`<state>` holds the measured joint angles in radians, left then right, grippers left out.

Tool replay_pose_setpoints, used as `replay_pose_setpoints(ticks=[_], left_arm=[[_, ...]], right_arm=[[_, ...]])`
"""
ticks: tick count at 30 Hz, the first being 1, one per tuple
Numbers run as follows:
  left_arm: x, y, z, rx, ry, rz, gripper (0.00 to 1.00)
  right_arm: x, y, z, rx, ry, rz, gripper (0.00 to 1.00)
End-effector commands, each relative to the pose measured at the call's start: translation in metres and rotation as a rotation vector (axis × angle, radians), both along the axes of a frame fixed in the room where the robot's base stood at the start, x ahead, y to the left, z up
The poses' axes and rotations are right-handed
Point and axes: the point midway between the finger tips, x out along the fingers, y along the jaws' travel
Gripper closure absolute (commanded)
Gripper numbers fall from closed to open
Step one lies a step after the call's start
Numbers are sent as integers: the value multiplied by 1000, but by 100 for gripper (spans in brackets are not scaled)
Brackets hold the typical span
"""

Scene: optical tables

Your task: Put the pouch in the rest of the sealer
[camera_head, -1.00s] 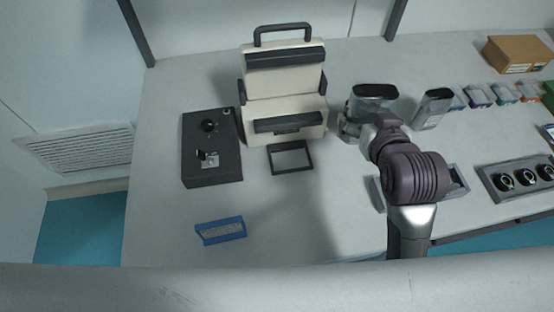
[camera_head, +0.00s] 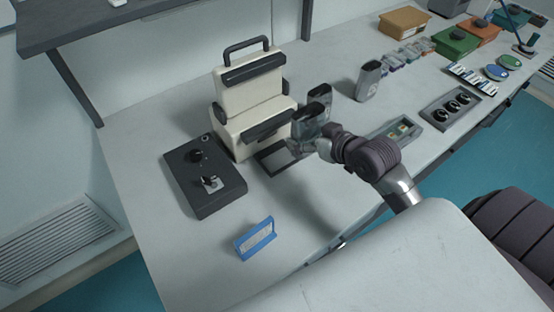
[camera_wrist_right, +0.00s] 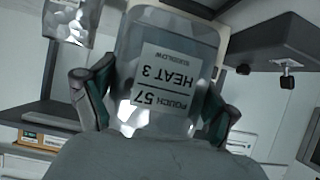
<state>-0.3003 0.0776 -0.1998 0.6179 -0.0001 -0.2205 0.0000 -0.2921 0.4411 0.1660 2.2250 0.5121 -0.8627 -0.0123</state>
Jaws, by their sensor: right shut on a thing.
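My right gripper (camera_head: 316,142) is shut on a clear and silvery pouch (camera_head: 309,122). In the right wrist view the pouch (camera_wrist_right: 168,75) sits between the two fingers (camera_wrist_right: 155,105), its label reading "POUCH 57 HEAT 3" upside down. The cream and black sealer (camera_head: 250,100) stands left of the gripper. Its rest, a dark rectangular frame (camera_head: 262,155), lies low in front of it. The held pouch is just right of the rest and close to it; contact cannot be told. My left gripper is out of view.
A dark-topped pouch (camera_head: 321,93) shows just behind the held one. Another pouch (camera_head: 369,85) stands farther right. A black control box (camera_head: 205,178) is left of the sealer, a blue-framed stand (camera_head: 256,238) in front. A grey tray (camera_head: 404,130) lies to the right.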

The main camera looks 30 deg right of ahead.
Motion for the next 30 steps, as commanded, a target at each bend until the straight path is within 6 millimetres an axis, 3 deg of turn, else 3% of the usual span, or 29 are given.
replay_pose_setpoints(ticks=[1,4,11,14,24,30], left_arm=[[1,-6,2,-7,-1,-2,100],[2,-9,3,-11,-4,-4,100],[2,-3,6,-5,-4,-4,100],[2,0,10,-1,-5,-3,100],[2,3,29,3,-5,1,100],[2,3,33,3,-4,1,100]], right_arm=[[1,-16,3,-9,1,3,59],[4,-38,8,-5,-2,4,59],[9,-55,13,4,-2,1,59],[15,-45,7,10,-3,1,59],[51,20,-35,12,-1,0,59],[63,41,-52,6,-3,1,59]])
